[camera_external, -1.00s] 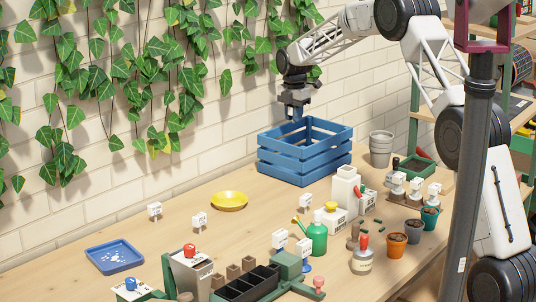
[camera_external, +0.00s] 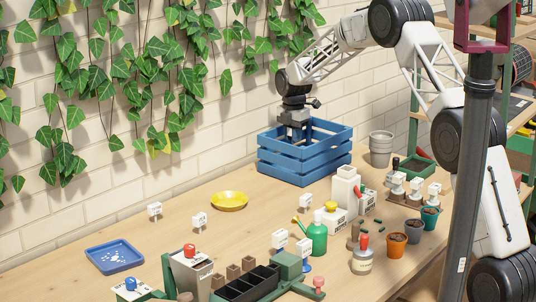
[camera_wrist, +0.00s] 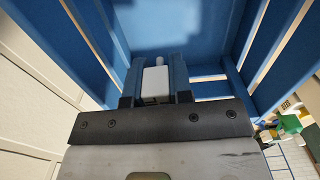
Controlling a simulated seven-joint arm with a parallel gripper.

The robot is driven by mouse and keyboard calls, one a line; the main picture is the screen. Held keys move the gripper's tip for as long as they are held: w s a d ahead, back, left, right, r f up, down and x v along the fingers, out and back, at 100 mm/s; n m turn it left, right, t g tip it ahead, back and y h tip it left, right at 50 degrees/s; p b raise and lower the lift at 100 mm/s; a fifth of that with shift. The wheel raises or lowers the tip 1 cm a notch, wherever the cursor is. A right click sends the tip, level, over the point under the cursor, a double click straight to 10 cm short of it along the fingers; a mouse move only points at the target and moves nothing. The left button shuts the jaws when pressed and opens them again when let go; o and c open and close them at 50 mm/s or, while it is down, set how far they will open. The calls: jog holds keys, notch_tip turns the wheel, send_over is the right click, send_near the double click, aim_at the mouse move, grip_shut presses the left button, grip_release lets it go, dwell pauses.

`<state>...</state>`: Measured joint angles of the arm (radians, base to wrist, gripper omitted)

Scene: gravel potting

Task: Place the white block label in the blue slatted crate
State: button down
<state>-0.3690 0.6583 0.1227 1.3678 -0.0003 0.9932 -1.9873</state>
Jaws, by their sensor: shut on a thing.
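The blue slatted crate (camera_external: 304,168) stands on the table against the white brick wall. My gripper (camera_external: 294,137) points down into the crate's open top, and its fingertips are hidden behind the crate's walls in the external view. In the wrist view my gripper (camera_wrist: 155,84) is shut on the white block label (camera_wrist: 156,82), which sits between the two blue-grey fingers. A thin pale tip of the label sticks out beyond them. Blue crate slats (camera_wrist: 70,45) surround the fingers there. I cannot tell whether the label touches the crate floor.
Grey stacked pots (camera_external: 381,150) stand right of the crate. A yellow dish (camera_external: 229,201) and a blue tray (camera_external: 115,257) lie to the left. Several small white labels (camera_external: 199,219) stand on the table. Table left of the crate is mostly clear.

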jog(key=shift+f, duration=2.05)
jog(key=shift+f, duration=1.9)
jog(key=shift+f, duration=0.1)
jog(key=c, duration=1)
grip_release()
notch_tip(320, 180, up, 12)
jog(key=shift+r, duration=0.15)
